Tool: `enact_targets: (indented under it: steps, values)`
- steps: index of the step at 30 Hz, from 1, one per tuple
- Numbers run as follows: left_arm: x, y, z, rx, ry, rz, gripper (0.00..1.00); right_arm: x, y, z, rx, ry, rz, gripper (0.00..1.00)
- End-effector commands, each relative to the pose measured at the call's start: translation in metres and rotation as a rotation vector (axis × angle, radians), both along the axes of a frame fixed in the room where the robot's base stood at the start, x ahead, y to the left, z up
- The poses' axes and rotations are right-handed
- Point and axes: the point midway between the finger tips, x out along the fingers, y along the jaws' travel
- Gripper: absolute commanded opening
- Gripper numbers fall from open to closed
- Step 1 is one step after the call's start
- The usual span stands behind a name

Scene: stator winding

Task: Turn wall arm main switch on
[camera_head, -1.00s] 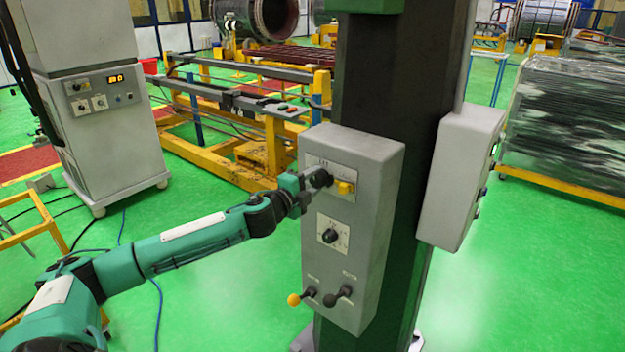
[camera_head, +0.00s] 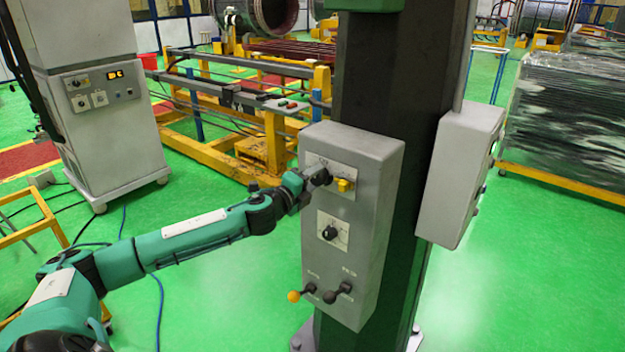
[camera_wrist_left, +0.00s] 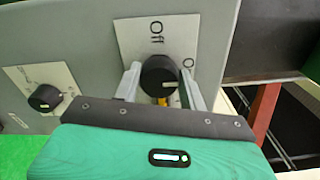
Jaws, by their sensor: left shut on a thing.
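The grey control box (camera_head: 372,235) is fixed to the dark column. The main switch (camera_wrist_left: 158,76), a black round knob with a white mark, sits on a white plate with "Off" lettering at its top. In the left wrist view my left gripper (camera_wrist_left: 160,85) has one finger on each side of this knob, shut on it. In the head view the left gripper (camera_head: 318,177) reaches the upper plate of the box from the left and hides most of the knob. A yellow part (camera_head: 345,185) shows beside it. My right gripper is not in view.
A second black knob (camera_head: 329,233) sits lower on the box, also in the left wrist view (camera_wrist_left: 45,98). Below it are an orange-tipped lever (camera_head: 296,296) and a black lever (camera_head: 333,296). Another grey box (camera_head: 455,180) is on the column's right side.

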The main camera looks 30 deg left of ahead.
Motion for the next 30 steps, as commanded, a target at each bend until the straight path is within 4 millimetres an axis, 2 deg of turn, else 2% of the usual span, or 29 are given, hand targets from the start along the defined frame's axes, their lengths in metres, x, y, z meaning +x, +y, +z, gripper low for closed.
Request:
enact_targets:
  steps: [2,3,6,17,30]
  values:
    - [0.000,-0.001,-0.002,0.002,0.002,-0.001,0.19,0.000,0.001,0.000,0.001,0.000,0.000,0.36]
    - [0.000,-0.001,-0.002,0.002,0.002,-0.002,0.47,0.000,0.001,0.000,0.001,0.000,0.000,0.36]
    - [0.000,-0.001,-0.002,0.001,0.002,-0.001,0.63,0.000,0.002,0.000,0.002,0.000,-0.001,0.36]
    - [-0.004,0.001,-0.002,0.000,0.001,0.000,0.63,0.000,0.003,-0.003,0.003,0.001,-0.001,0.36]
    - [-0.058,0.004,-0.006,0.004,0.004,-0.003,0.63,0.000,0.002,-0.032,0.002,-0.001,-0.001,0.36]
